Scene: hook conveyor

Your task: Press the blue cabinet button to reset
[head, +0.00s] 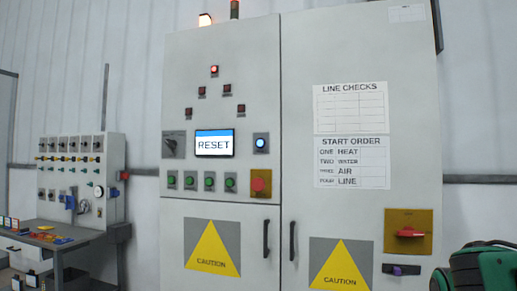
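The blue button (260,143) is a round, lit button on a dark square plate. It sits on the upper left door of the grey cabinet (300,60), just right of a small screen (214,143). The screen reads RESET under a blue band. Nothing covers the button. My gripper is not in view. A green and black part at the lower right edge appears to be part of my arm, well below and to the right of the button.
A red knob on a yellow plate (260,183) is close below the blue button. Several green buttons (209,182) line up left of it. A dark rotary switch (173,145) is left of the screen. A red handle (410,233) is on the right door. A workbench (60,238) stands left.

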